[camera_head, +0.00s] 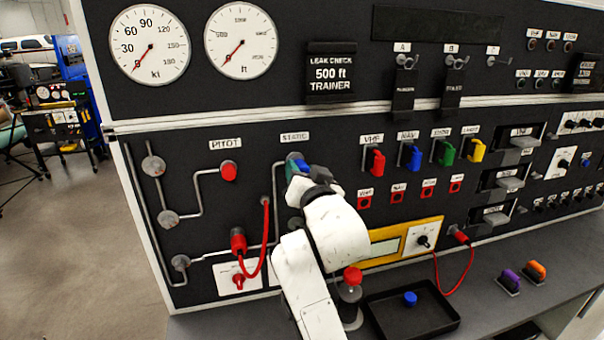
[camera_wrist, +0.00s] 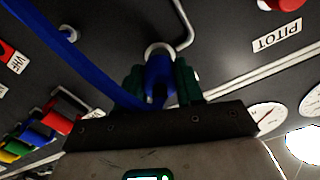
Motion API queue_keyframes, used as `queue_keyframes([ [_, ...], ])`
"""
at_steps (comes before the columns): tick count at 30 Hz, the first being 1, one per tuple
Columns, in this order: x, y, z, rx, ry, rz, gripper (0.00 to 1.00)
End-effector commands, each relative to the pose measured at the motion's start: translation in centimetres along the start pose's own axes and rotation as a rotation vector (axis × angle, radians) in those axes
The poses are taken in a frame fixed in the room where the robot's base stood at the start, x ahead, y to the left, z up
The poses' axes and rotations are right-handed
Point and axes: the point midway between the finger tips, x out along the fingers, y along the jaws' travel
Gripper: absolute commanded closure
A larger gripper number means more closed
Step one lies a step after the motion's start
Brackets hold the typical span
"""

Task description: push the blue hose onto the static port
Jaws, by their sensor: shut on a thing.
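My gripper (camera_head: 298,172) is at the panel below the STATIC label, in front of the static port. In the wrist view its green fingers (camera_wrist: 160,82) are shut on the end of the blue hose (camera_wrist: 160,70), one on each side. The hose end meets the pale metal ring of the static port (camera_wrist: 158,49); how deep it sits cannot be told. The hose runs back as a thick blue band towards the upper left of the wrist view. In the head view only a bit of blue (camera_head: 302,163) shows at my gripper; my arm hides most of the hose.
The red PITOT fitting (camera_head: 228,171) is to the left. A red hose (camera_head: 266,235) loops below it. Coloured levers (camera_head: 412,157) line the panel to the right. A black tray (camera_head: 400,318) with a blue cap (camera_head: 410,298) lies on the shelf, beside a red-topped part (camera_head: 352,275).

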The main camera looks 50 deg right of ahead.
Motion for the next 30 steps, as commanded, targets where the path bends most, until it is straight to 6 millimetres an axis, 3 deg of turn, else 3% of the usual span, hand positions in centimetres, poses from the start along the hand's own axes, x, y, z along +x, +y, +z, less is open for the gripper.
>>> queue_keyframes([
  [12, 0.64, -0.32, -0.27, 0.005, 0.005, -0.009, 1.0],
  [13, 0.64, -0.31, -0.27, 0.005, 0.005, -0.008, 0.6],
  [21, 0.51, -0.2, -0.17, 0.003, 0.003, -0.005, 0.34],
  [26, 0.47, -0.16, -0.14, 0.002, 0.003, -0.004, 0.33],
  [30, 0.45, -0.12, -0.1, 0.002, 0.002, -0.003, 0.25],
])
